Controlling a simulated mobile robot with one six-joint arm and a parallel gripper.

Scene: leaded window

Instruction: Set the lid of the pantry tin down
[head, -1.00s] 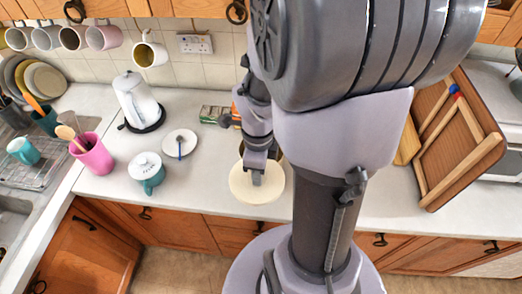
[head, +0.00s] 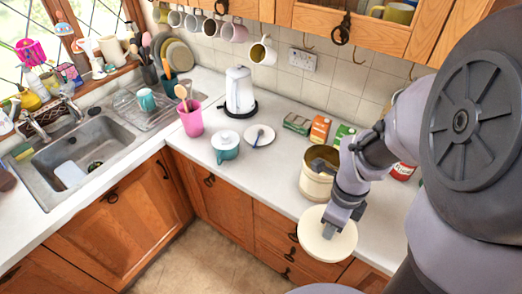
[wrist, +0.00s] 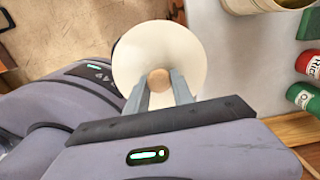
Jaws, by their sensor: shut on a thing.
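The lid (head: 312,242) is a cream disc with a round wooden knob (wrist: 158,78). My gripper (head: 329,230) is shut on the knob and holds the lid in the air by the counter's front edge. In the wrist view my gripper (wrist: 157,84) has a finger on each side of the knob. The pantry tin (head: 314,187) is cream and round and stands open on the counter, just behind the lid. Its wall also shows at the top of the wrist view (wrist: 240,6). My arm hides part of the tin's right side.
The white counter (head: 275,172) has bare room left of the tin. Cartons (head: 320,129) stand behind the tin.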

